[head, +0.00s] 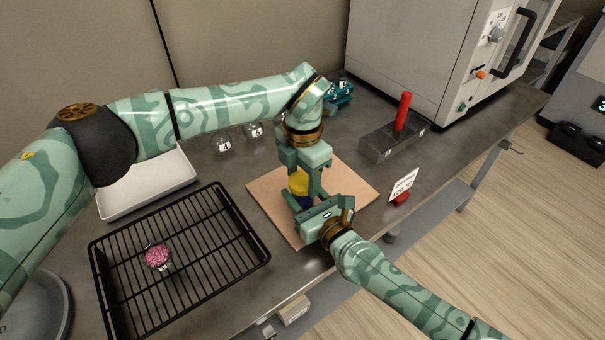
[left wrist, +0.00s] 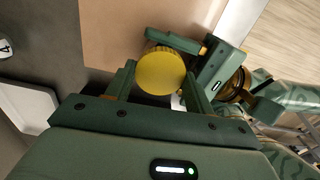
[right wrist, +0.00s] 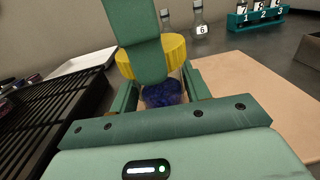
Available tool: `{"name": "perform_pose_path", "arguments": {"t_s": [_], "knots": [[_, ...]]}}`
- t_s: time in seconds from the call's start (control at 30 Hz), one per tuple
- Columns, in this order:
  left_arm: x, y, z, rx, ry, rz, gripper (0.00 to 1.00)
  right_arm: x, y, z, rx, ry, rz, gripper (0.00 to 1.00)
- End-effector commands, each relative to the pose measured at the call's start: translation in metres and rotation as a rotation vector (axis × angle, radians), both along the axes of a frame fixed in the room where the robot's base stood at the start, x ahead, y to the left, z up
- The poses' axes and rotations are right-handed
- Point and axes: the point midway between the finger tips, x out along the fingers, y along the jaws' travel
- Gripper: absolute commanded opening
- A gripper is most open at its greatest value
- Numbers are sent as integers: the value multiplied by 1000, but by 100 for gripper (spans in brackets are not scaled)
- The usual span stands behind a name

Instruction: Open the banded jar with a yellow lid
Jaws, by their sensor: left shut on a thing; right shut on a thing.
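The jar (right wrist: 163,94) shows dark blue in the right wrist view, with the yellow lid (right wrist: 150,58) directly above it. I cannot tell whether there is a gap between them, and the bands are hidden. My left gripper (head: 304,178) comes down from above, shut on the lid, whose round top (left wrist: 161,72) shows between its fingers in the left wrist view. My right gripper (head: 314,214) comes from the front right, low down, shut on the jar's body. The grippers hide most of the jar in the head view.
A tan board (head: 348,189) lies under the jar. To the left are a black wire rack (head: 205,240) holding a pink-filled jar (head: 157,257), and a white tray (head: 150,189). Behind stand small flasks (head: 223,145). To the right are a red-handled metal block (head: 388,145) and a sign (head: 404,184).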

Motion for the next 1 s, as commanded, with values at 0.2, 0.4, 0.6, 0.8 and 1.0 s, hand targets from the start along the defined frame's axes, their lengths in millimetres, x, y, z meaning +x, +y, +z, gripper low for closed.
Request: {"name": "perform_pose_path", "arguments": {"t_s": [0.2,0.4,0.6,0.8,1.0], "knots": [[1,-1,1,0,-2,708,26,-1,1,0,-2,-1,4,0],[1,-1,1,0,-3,1243,26,-1,2,0,-2,-1,4,0],[2,-1,2,-2,-5,1398,26,-1,2,0,-2,-1,5,0],[1,-1,2,-2,-5,1400,26,-1,2,0,-2,-1,5,0],[1,-1,2,-1,-4,1399,26,-1,2,0,-1,-1,5,0]]}}
